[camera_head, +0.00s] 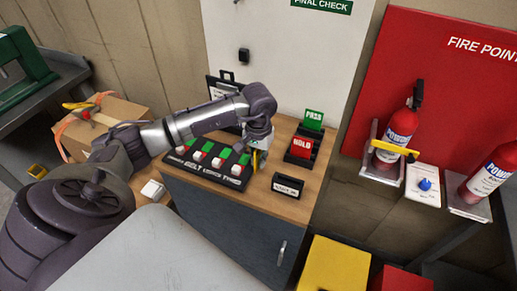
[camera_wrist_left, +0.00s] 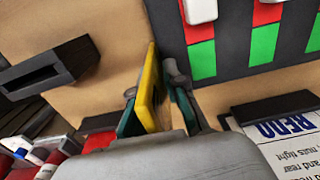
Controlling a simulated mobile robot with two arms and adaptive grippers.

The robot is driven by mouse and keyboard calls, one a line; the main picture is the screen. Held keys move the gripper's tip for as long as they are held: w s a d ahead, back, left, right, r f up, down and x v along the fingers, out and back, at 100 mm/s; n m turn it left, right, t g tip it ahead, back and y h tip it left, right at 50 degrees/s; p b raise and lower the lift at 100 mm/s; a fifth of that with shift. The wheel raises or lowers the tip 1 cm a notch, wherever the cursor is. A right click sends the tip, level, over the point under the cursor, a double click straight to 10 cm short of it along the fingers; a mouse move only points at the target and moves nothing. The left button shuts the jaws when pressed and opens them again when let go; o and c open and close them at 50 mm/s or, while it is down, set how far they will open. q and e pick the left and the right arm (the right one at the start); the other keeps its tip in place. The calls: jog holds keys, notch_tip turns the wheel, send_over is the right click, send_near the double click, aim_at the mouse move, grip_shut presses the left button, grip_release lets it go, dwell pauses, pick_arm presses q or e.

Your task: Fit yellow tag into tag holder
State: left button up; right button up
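The yellow tag (camera_wrist_left: 151,80) stands on edge between the fingers of my left gripper (camera_wrist_left: 160,108). Green finger pads lie on both sides of it, and its lower part is hidden by the gripper. In the head view the yellow tag (camera_head: 255,162) shows as a thin strip under my left gripper (camera_head: 259,155), above the wooden cabinet top. The black tag holder (camera_head: 288,185), with a pale label on its front, sits right of the tag and nearer the cabinet's front edge. In the left wrist view the tag holder (camera_wrist_left: 50,76) shows an empty slot, apart from the tag. My right gripper is out of view.
A black board (camera_head: 208,165) with red, green and white blocks lies left of the tag holder. A black rack (camera_head: 303,149) with green PASS and red HOLD tags stands behind it.

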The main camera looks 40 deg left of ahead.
pick_arm(q)
jog(key=shift+o, duration=1.1)
